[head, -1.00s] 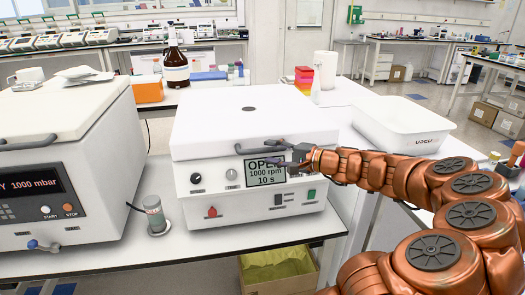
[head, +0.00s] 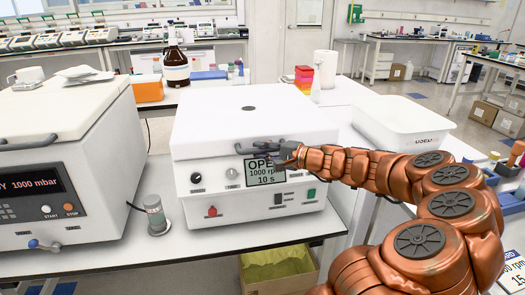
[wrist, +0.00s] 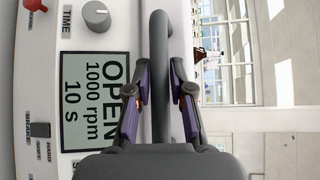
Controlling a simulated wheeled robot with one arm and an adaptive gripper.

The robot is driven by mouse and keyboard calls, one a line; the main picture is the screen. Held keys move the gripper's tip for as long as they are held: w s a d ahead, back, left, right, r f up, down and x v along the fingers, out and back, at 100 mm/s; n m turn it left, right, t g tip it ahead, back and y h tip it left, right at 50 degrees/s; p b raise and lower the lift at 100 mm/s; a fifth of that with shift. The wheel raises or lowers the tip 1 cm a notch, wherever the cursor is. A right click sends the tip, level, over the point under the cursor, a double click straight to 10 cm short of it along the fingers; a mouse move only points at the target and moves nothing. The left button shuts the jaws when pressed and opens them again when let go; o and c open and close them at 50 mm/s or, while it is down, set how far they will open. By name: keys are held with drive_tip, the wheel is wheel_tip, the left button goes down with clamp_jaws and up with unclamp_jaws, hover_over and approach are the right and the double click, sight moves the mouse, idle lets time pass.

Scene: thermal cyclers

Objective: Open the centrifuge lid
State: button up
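The white centrifuge (head: 200,155) stands on the bench in the head view with its lid (head: 245,115) down. A dark grey handle (head: 225,149) runs along the lid's front edge. The display (head: 264,171) reads OPEN, 1000 rpm, 10 s; my gripper partly covers it in the head view. My gripper (head: 277,154) is at the right part of the handle. In the wrist view, the handle bar (wrist: 160,60) passes between the two spread fingers of my gripper (wrist: 159,98). Gaps show between the bar and both fingers.
A larger white device (head: 75,125) with a red display stands to the left. A small grey cylinder (head: 156,214) stands between the two devices. A white tub (head: 400,128) is at the right, behind my arm. Bottles and coloured boxes stand behind.

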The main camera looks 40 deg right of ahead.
clamp_jaws()
drive_tip(key=shift+r, duration=0.15)
